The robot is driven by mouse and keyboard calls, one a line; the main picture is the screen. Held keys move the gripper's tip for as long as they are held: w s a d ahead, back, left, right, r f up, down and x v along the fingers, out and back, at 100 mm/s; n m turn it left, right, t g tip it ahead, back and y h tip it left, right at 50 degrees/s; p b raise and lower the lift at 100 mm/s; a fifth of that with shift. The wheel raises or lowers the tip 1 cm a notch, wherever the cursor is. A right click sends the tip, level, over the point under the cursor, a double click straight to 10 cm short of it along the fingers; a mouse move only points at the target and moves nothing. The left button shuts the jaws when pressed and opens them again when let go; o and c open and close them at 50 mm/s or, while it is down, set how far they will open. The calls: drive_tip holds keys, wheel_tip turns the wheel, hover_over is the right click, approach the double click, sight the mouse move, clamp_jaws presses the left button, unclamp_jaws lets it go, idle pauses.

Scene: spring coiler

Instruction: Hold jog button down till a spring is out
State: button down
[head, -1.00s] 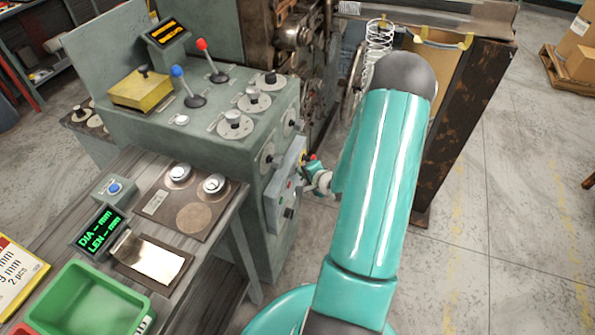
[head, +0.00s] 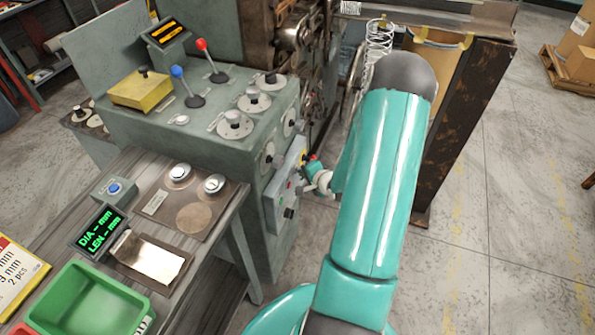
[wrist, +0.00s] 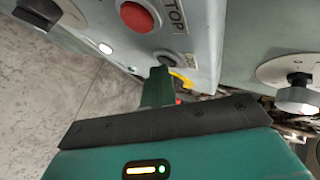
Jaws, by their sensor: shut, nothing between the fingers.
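The grey control panel (head: 283,190) is on the side of the spring coiler (head: 215,125). In the wrist view a red STOP button (wrist: 137,17) is on it. Beside that is a dark round button (wrist: 165,57) with a partly covered label that looks like JOG. My gripper (wrist: 158,72) is shut and empty, its tip at the dark button's lower edge. I cannot tell whether the button is pressed in. In the head view my gripper (head: 313,168) is at the panel's right side, partly hidden. A pale wire spring (head: 380,38) shows behind my arm, its lower part hidden.
A bench with a green tray (head: 88,300) and a display reading DIA and LEN with dashes (head: 101,230) is at the left.

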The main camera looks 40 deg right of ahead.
idle(0.3)
drive_tip(key=shift+s+d, duration=0.3)
drive_tip(key=shift+s, duration=0.4)
drive_tip(key=shift+s+d, duration=0.4)
drive_tip(key=shift+s, duration=0.35)
drive_tip(key=shift+s+d, duration=0.4)
drive_tip(key=shift+s, duration=0.35)
drive_tip(key=shift+s+d, duration=0.4)
drive_tip(key=shift+s, duration=0.35)
